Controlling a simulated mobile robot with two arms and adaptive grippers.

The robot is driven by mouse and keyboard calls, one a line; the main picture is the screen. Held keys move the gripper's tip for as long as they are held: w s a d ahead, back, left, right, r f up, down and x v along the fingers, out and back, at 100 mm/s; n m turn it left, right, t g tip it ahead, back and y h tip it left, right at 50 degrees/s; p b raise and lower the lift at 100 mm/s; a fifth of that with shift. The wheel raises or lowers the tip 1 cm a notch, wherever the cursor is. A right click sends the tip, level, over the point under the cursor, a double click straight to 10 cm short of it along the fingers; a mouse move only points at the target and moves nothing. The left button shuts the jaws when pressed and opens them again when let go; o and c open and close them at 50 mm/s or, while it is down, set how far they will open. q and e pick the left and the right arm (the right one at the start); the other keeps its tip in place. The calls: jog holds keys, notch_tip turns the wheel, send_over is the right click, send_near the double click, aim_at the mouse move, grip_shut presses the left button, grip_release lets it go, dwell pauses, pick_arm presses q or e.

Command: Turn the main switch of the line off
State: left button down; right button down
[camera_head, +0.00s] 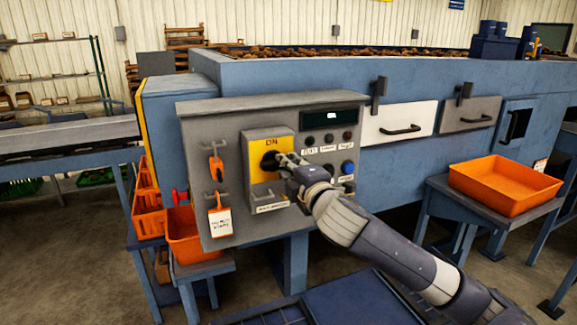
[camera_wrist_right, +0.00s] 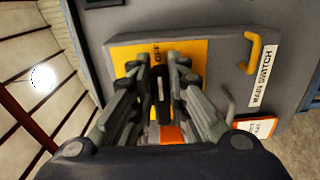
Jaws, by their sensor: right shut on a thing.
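The main switch is a black rotary knob (camera_head: 268,160) on a yellow plate (camera_head: 256,147) marked ON at the top, on the grey control panel (camera_head: 225,125). My right gripper (camera_head: 284,164) is shut on the knob, its arm coming in from the lower right. In the right wrist view the fingers (camera_wrist_right: 160,90) close around the dark knob in front of the yellow plate (camera_wrist_right: 195,58). The word OFF shows beside the knob there. My left gripper is not in view.
Orange padlock (camera_head: 216,166) and a white-labelled orange tag (camera_head: 220,221) hang on hooks left of the switch. Small buttons and a display (camera_head: 320,115) sit to its right. An orange bin (camera_head: 190,235) stands below left, an orange tray (camera_head: 503,185) on a stand at right.

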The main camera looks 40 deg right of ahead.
jog(key=c, duration=1.6)
grip_release()
jog(key=shift+o, duration=0.2)
jog(key=v, duration=0.7)
jog(key=shift+s, duration=0.25)
jog(key=shift+f, duration=0.15)
